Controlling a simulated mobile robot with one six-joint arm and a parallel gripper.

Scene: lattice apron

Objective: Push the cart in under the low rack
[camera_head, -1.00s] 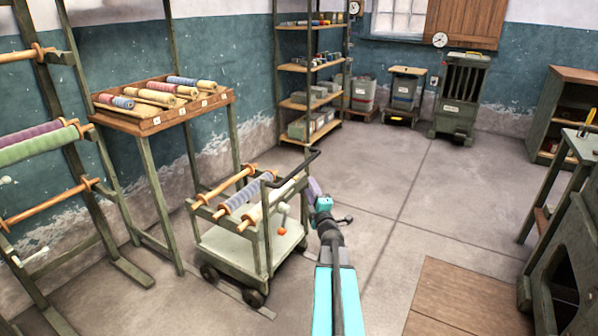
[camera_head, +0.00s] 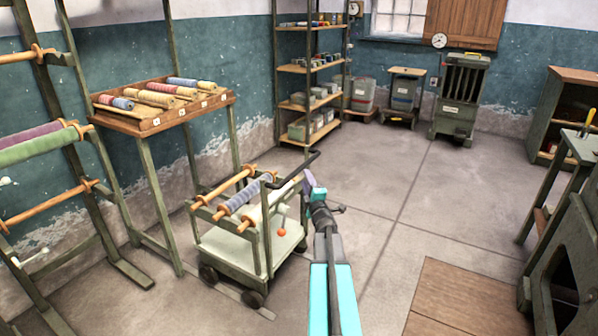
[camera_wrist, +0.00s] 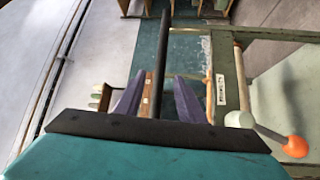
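The green cart (camera_head: 227,257) carries several spools and rods above a pale lower deck. It stands clear of the low rack (camera_head: 151,124), to its right in the head view. The rack is a tall-legged stand with a wooden tray of thread rolls on top. The cart's dark push handle (camera_head: 300,167) is on its right side. My gripper (camera_head: 308,183) is at this handle. In the wrist view my gripper (camera_wrist: 157,90) has its purple fingers apart, with the dark handle bar (camera_wrist: 165,45) running between them and gaps showing. Contact with the bar cannot be told.
A crank with an orange knob (camera_wrist: 294,146) is on the cart, close to my gripper. A tall roll frame (camera_head: 62,130) stands at the left. Shelves (camera_head: 312,68) stand at the back. The floor right of the cart is open, with a brown mat (camera_head: 462,300).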

